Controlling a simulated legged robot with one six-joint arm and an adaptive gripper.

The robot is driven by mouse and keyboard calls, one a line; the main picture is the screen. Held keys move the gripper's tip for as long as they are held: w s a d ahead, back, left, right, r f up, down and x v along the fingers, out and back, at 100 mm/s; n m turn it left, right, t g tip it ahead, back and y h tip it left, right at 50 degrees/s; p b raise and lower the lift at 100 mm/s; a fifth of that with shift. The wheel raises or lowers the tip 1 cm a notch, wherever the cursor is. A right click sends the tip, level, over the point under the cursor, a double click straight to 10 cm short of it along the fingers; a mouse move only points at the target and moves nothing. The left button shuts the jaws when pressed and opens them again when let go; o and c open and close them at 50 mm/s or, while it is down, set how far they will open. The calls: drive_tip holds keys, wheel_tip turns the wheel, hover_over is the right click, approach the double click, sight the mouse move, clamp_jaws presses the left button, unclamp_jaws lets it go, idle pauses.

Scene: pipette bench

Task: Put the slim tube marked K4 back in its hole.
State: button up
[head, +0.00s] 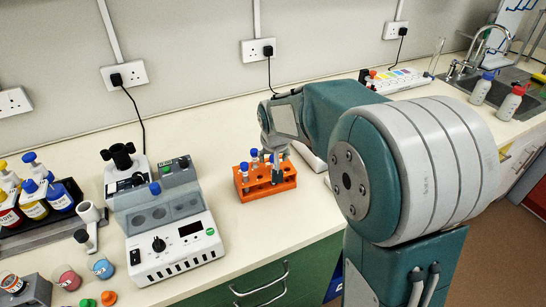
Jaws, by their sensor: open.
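An orange rack (266,187) stands on the bench left of my arm. Several slim tubes with blue caps, such as one with its cap at the rack's left end (244,167), stand upright in it. Another blue cap (155,188) shows above the grey heating block (152,216) on the white instrument. No K4 mark is legible at this size, so I cannot tell which tube is K4. My gripper (279,167) points down over the rack's right part and is open. Its fingertips are small and partly merge with the rack, and I cannot tell whether they touch a tube.
The white instrument (173,252) with a knob and display stands left of the rack. Reagent bottles (35,200) stand in a dark tray at far left. Beakers (102,267) and small coloured caps lie at front left. Bare bench (215,150) lies behind the rack.

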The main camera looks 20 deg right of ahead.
drive_tip(key=v, duration=1.1)
drive_tip(key=shift+r, duration=0.4)
drive_tip(key=shift+s, duration=0.1)
drive_tip(key=s+f+n+t, duration=0.1)
drive_tip(key=s+f, duration=0.1)
drive_tip(key=s, duration=2.1)
drive_tip(key=shift+s+d+f+n+y, duration=0.3)
drive_tip(key=shift+s, duration=0.1)
